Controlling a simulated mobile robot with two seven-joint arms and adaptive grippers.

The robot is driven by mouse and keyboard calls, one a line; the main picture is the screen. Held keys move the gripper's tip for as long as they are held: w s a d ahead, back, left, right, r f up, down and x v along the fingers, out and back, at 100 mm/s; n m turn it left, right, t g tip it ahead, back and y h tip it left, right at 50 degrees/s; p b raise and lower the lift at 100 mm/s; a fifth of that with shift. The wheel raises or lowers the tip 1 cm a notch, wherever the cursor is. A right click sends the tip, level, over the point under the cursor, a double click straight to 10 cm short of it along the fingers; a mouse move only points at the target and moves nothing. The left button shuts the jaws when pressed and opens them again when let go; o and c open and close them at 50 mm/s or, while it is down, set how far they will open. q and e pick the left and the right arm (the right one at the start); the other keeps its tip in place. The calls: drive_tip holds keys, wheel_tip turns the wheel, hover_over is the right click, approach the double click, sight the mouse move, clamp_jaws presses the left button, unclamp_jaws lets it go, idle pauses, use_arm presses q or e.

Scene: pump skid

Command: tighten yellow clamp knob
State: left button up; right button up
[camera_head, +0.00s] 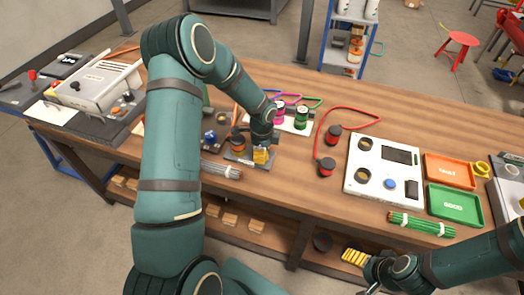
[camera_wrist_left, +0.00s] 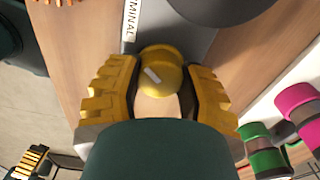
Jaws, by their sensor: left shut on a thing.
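The yellow clamp knob (camera_head: 261,156) stands on a dark plate near the middle of the bench. In the left wrist view the rounded yellow knob (camera_wrist_left: 162,72) with a pale mark on top sits between the two ribbed yellow fingers. My left gripper (camera_head: 262,147) reaches down from above and is shut on the knob. The lower part of the knob is hidden by the gripper. My right gripper (camera_head: 362,274) hangs off the bench's front edge at the lower right, its fingers apart and empty.
Metal rods (camera_head: 221,170) lie just left of the knob. Pink and green cylinders (camera_head: 301,117) stand behind right. A red cable with dark plugs (camera_head: 327,167) lies to the right, then a white panel (camera_head: 384,168), a green tray (camera_head: 455,203) and an orange tray (camera_head: 449,171).

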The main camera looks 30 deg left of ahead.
use_arm(q)
drive_tip(key=shift+m, duration=0.6)
drive_tip(key=o, duration=1)
drive_tip(key=shift+c, duration=0.2)
wheel_tip(320, 180, up, 12)
drive_tip(key=shift+f, duration=0.1)
